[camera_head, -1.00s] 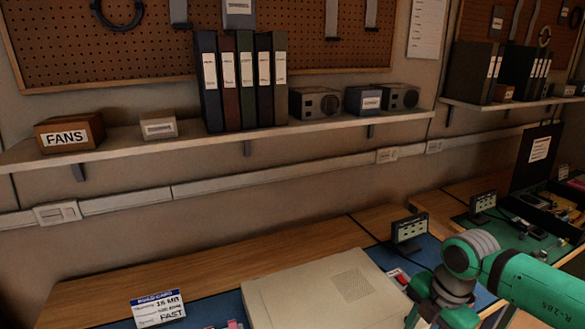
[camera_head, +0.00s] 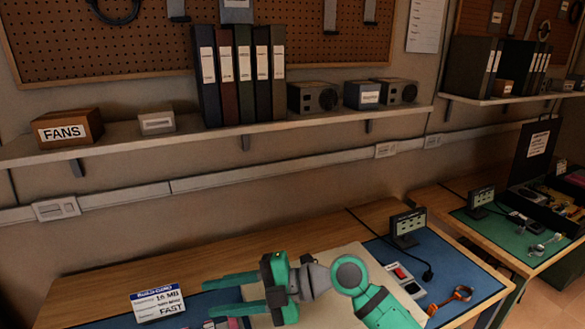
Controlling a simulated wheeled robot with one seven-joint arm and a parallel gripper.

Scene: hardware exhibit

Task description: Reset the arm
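My green arm reaches in from the bottom right of the head view. My gripper (camera_head: 236,293) points left, with its two green fingers apart and nothing seen between them. It is in front of the beige case (camera_head: 345,262) on the workbench and hides much of it. I cannot tell its height above the case.
A card sign (camera_head: 159,304) stands at the left of the bench. A small display (camera_head: 407,228), a switch box (camera_head: 408,284) and an orange-handled item (camera_head: 462,293) are at the right on a blue mat (camera_head: 455,265). A shelf (camera_head: 210,140) with binders and boxes runs above.

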